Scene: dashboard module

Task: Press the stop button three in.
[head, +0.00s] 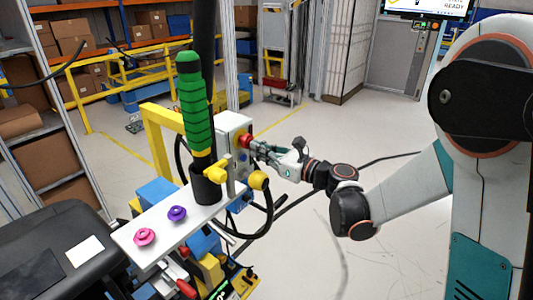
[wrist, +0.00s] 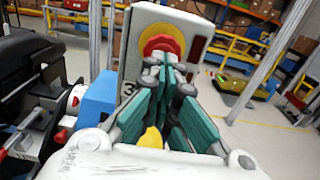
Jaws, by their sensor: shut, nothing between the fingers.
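The stop button (wrist: 158,42) is a round red head on a yellow collar, on the face of a pale upright box (wrist: 133,50). A dark numeral, apparently a 3, shows on the box's lower left in the wrist view. In the head view the red button (head: 245,140) sits on the right side of the white box (head: 231,124). My gripper (head: 256,147) comes from the right with its fingers shut and empty. In the wrist view its fingertips (wrist: 164,62) overlap the button's lower part. I cannot tell whether they touch it or how far in it is.
A green ribbed handle (head: 192,110) stands in front of the box. A pale plate (head: 160,225) carries a pink knob (head: 144,237) and a purple knob (head: 177,213). A yellow knob (head: 259,181) and a black cable loop lie below my gripper. The floor to the right is mostly clear.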

